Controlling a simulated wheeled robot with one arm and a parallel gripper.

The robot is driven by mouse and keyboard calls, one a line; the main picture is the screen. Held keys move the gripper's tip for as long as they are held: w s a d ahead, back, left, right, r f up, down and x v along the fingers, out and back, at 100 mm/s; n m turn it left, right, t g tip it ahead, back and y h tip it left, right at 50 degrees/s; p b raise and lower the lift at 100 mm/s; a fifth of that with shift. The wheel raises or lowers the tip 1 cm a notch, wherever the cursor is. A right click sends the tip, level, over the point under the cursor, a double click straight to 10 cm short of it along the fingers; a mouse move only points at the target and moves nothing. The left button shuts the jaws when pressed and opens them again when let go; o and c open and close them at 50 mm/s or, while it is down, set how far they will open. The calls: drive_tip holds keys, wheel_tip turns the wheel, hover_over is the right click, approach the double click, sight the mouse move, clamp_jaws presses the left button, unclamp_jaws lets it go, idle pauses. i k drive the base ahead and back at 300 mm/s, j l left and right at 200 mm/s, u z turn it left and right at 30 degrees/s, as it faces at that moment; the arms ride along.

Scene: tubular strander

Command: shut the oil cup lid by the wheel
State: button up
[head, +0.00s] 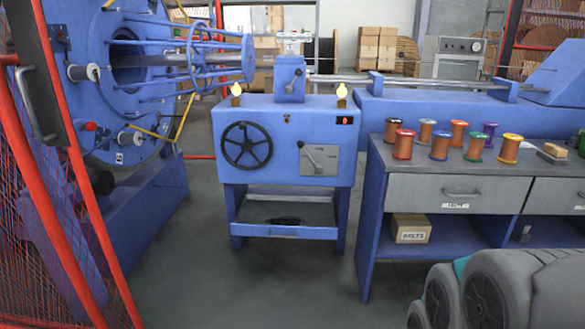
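A similar oil cup (342,93) stands at the right end of the same top, above the lever plate. Both are too small for me to tell lid from cup, or whether a lid is open or shut. My gripper is not in view.
The blue cabinet (284,178) has a lever plate (318,160) and a low shelf. A bench (450,190) with several spools stands right. A blue strander frame (100,75) and red mesh guard (40,190) are left.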

sight(236, 90)
drive_tip(key=i+u, duration=0.3)
drive_tip(key=i, duration=0.35)
drive_tip(key=i+l+u, duration=0.1)
drive_tip(key=i+u, duration=0.2)
drive_tip(key=i, duration=0.3)
